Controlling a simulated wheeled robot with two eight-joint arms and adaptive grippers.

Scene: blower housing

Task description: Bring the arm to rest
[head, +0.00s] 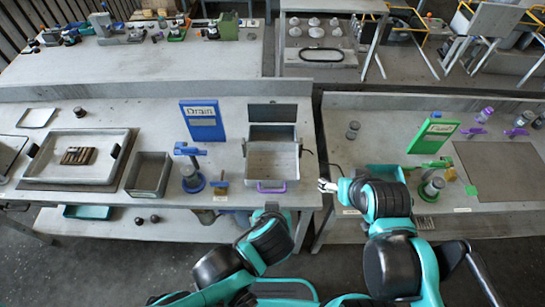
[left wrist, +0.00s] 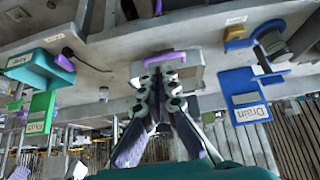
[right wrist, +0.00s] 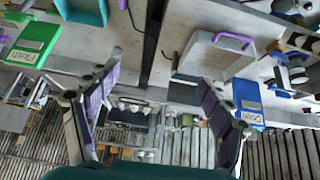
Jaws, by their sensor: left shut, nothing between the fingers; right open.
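My left arm (head: 262,240) reaches up from the bottom of the head view to the front edge of the left bench, and its gripper is hidden there. In the left wrist view my left gripper (left wrist: 162,76) is shut and empty, with the grey bin behind its fingers. My right arm (head: 385,215) is bent over the right bench's front edge. Its gripper (head: 327,186) points left near the gap between the benches. In the right wrist view the right gripper (right wrist: 158,80) has its fingers wide apart with nothing between them.
The grey bin (head: 272,160) with a purple handle stands near the left bench's right end. A blue sign (head: 202,121) and blue stand (head: 193,179) are left of it. A teal tray (head: 386,172) and green sign (head: 433,135) are beside my right arm. A large tray (head: 75,138) is far left.

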